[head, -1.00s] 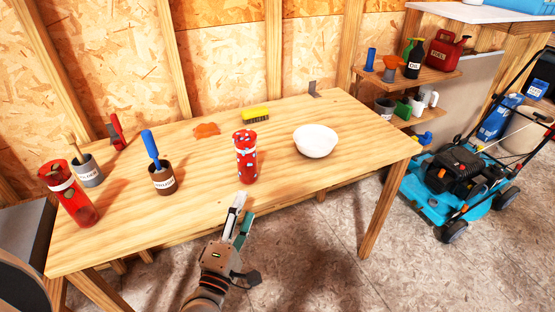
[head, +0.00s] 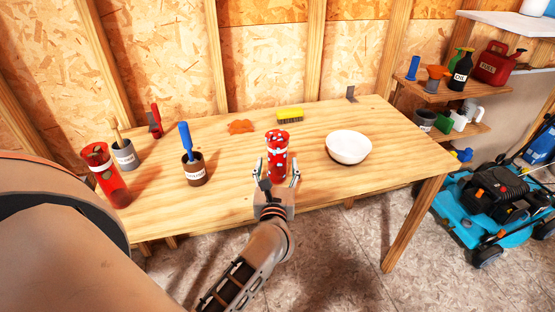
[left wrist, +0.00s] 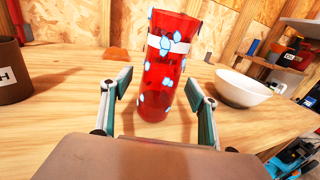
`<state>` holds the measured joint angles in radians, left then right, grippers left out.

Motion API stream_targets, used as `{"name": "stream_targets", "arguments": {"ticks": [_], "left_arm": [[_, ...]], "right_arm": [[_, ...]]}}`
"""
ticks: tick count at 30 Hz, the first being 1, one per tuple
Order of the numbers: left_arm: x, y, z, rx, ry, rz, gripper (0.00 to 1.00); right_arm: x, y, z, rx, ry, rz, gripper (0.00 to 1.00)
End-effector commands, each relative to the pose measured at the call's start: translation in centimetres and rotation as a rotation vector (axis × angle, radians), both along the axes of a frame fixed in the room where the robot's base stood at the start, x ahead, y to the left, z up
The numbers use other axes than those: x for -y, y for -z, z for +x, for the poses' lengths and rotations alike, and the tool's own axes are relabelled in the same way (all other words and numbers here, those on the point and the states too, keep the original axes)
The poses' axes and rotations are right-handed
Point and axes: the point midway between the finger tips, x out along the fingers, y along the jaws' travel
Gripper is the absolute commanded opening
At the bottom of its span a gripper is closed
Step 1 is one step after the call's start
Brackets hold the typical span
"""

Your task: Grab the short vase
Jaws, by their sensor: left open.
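A short red vase (head: 277,154) with a white band and pale blue-white spots stands upright on the wooden table, near its front edge. My left gripper (head: 277,178) is open at the vase, with one finger on each side of its lower part. In the left wrist view the red vase (left wrist: 166,70) stands between and just beyond the two open fingers (left wrist: 160,95); whether they touch it I cannot tell. A taller red vase (head: 105,175) with a white band stands at the table's left end. My right gripper is not in view.
A white bowl (head: 348,147) sits right of the vase. A brown pot (head: 194,170) with a blue-handled tool stands to the left, and a grey pot (head: 125,155) further left. A yellow brush (head: 290,115) and an orange cloth-like piece (head: 241,126) lie behind on the table (head: 240,195).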

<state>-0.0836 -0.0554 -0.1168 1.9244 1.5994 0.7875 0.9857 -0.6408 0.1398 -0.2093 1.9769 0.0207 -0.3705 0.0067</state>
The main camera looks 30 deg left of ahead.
Motion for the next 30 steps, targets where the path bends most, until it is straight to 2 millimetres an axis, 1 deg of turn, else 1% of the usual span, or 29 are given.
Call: {"name": "stream_targets", "arguments": {"ticks": [1, 3, 6, 13, 14, 15, 17, 18, 19, 20, 30], "left_arm": [[-0.4, -0.3, 0.7, 0.002, 0.0, 0.002, 0.6], [-0.8, -0.1, 1.4, 0.0, 0.0, 0.001, 0.6], [-1.2, -0.1, 1.9, -0.001, 0.0, 0.002, 0.6], [-1.3, 0.0, 2.1, -0.001, 0.0, 0.002, 0.6], [-1.3, 0.0, 2.1, -0.002, 0.0, 0.003, 0.57], [-1.2, 0.0, 2.1, -0.002, 0.0, 0.003, 0.47], [-1.2, 0.0, 2.1, -0.002, 0.0, 0.003, 0.31], [-1.2, 0.0, 2.1, -0.002, 0.001, 0.003, 0.21], [-1.2, 0.0, 2.1, -0.002, 0.001, 0.003, 0.13], [-1.2, 0.0, 2.1, -0.002, 0.001, 0.003, 0.09], [-1.2, -0.2, 2.1, 0.0, 0.001, 0.004, 0.09]], "right_arm": [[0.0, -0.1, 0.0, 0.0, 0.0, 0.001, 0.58], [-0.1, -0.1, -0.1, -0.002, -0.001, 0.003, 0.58], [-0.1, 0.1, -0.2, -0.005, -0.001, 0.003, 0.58], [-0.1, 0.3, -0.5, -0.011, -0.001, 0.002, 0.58], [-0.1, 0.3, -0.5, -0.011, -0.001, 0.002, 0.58], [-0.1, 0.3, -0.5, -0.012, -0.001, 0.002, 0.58], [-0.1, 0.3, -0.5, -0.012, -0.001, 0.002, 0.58], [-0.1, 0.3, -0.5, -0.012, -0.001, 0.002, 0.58], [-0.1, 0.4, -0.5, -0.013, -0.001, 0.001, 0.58], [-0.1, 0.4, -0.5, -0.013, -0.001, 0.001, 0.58], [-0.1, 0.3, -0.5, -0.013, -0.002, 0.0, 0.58]]}}
